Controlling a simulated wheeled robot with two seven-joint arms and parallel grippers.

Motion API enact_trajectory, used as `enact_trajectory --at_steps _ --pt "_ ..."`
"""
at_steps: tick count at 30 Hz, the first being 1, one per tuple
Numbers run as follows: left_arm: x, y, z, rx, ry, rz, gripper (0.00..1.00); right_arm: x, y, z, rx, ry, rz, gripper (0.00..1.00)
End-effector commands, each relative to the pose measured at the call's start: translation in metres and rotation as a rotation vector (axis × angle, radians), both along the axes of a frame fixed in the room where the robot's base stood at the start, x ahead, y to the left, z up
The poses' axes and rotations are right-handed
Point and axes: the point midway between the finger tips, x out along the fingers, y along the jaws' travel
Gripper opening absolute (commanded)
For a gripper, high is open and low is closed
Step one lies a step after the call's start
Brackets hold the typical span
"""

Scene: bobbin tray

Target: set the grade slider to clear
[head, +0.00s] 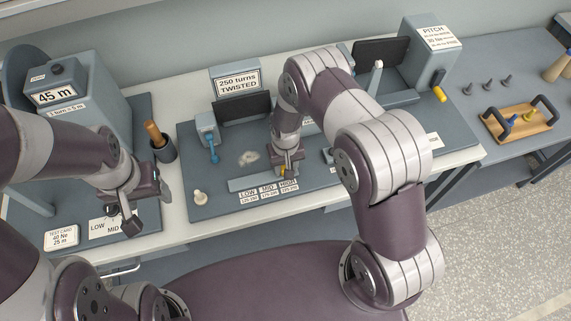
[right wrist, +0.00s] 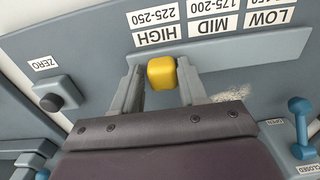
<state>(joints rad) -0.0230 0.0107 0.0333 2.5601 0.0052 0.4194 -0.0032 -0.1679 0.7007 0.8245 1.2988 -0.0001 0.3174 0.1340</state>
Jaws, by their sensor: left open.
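The grade slider's yellow knob (right wrist: 162,73) is beside the HIGH label (right wrist: 157,36) in the right wrist view. The MID (right wrist: 213,25) and LOW (right wrist: 271,17) labels follow to its right there. No label reading clear is legible. In the head view my right gripper (head: 286,170) is over the HIGH end of the slider strip (head: 240,184) and mostly covers the knob. My left gripper (head: 135,207) is open and empty above the left panel.
A ZERO button (right wrist: 50,102) and a blue lever (right wrist: 301,125) flank the slider in the right wrist view. A sign reads 250 turns TWISTED (head: 238,84). A cup with a wooden handle (head: 163,150) stands near my left gripper. A wooden tray (head: 520,124) lies far right.

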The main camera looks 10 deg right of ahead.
Motion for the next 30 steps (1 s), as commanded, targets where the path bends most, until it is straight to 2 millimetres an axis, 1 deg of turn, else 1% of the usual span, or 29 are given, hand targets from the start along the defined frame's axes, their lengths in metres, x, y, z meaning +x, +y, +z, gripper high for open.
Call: enact_trajectory --at_steps 1,2,3,4,9,11,13,17,24,27,30 --pt "0.000 0.000 0.000 0.000 0.000 0.000 0.64 0.000 0.000 0.000 0.000 0.000 0.000 0.25" --pt "0.000 0.000 0.000 0.000 0.000 0.000 0.64 0.000 0.000 0.000 0.000 0.000 0.000 0.15" --pt "0.000 0.000 0.000 0.000 0.000 0.000 0.64 0.000 0.000 0.000 0.000 0.000 0.000 0.02" --pt "0.000 0.000 0.000 0.000 0.000 0.000 0.64 0.000 0.000 0.000 0.000 0.000 0.000 0.00" --pt "0.000 0.000 -0.001 0.000 0.000 0.000 0.64 0.000 0.003 0.000 0.000 0.000 0.002 0.00" --pt "0.000 0.000 -0.004 0.000 0.000 0.000 0.64 0.000 0.008 -0.001 0.000 0.000 0.003 0.00" --pt "0.000 0.000 -0.007 0.000 0.000 0.000 0.64 -0.001 0.017 -0.002 0.000 0.000 0.004 0.00" --pt "0.000 0.000 -0.018 0.000 0.000 0.000 0.64 -0.001 0.045 -0.003 0.001 -0.002 0.006 0.00" --pt "0.000 0.000 -0.039 0.000 0.000 0.000 0.64 -0.003 0.103 -0.003 0.001 -0.003 0.005 0.00" --pt "0.000 0.000 -0.046 0.000 0.000 0.000 0.64 -0.003 0.123 -0.002 0.002 -0.003 0.005 0.00" --pt "0.000 0.000 -0.051 0.000 0.000 0.000 0.64 -0.004 0.138 -0.001 0.001 -0.003 0.003 0.00"
